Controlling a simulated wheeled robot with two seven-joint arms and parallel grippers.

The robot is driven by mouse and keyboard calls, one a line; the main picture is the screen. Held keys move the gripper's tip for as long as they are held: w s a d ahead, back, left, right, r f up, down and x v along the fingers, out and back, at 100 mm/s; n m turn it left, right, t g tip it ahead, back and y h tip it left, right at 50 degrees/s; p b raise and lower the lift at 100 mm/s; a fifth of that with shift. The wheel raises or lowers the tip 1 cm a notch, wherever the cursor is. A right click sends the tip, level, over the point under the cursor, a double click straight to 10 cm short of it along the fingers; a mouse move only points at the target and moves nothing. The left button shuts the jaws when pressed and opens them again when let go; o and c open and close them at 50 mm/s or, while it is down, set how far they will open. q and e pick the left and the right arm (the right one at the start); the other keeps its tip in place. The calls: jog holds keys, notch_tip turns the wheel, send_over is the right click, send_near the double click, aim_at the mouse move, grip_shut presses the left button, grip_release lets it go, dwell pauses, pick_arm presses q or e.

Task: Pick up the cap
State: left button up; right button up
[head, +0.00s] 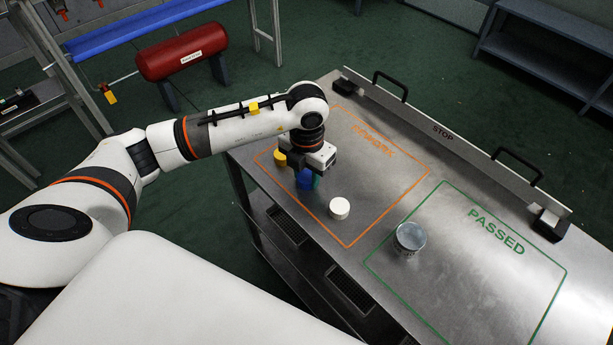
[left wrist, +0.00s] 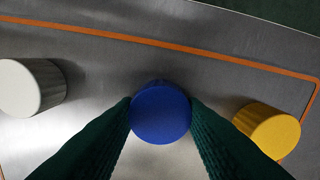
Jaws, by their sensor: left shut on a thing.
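My left gripper (head: 307,176) is over the orange-outlined area of the metal table. It is shut on a blue cap (head: 304,182), which also shows between the two dark green fingers in the left wrist view (left wrist: 160,112). I cannot tell whether the blue cap touches the table. A white cap (head: 339,208) stands in front and to the right of the gripper, and shows at the left in the left wrist view (left wrist: 30,88). A yellow cap (head: 280,158) is partly hidden beside the gripper, and shows at the right in the left wrist view (left wrist: 268,130). My right gripper is out of view.
A round metal container (head: 408,238) stands at the left edge of the green-outlined PASSED area (head: 490,270), which is otherwise clear. A raised STOP rail (head: 440,132) with black handles runs along the table's far edge. A red tank (head: 182,52) stands beyond the table.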

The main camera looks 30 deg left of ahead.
aim_at(307, 176)
pick_arm(q)
jog(key=shift+r, duration=0.1)
notch_tip(307, 176, up, 10)
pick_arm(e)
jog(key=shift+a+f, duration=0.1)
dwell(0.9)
